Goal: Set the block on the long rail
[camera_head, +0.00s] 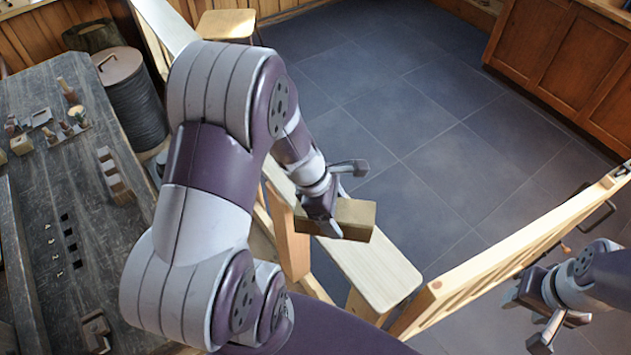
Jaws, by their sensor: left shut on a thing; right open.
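The block (357,217), a tan wooden piece, is between the fingers of my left gripper (342,195). The gripper is shut on it, and a finger hides part of its face. A pale flat-topped wooden rail (382,276) runs diagonally from the upper left to the lower middle, partly hidden by my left arm. The block overlaps the rail in the picture; I cannot tell whether they touch. My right gripper (527,322) is open and empty at the lower right, apart from the block.
A slatted wooden frame (520,254) stands between the rail and my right gripper. At left, a dark workbench (95,255) carries small wooden pieces, beside a dark bin (133,105). A stool (227,24) stands behind. The tiled floor (440,140) beyond is clear.

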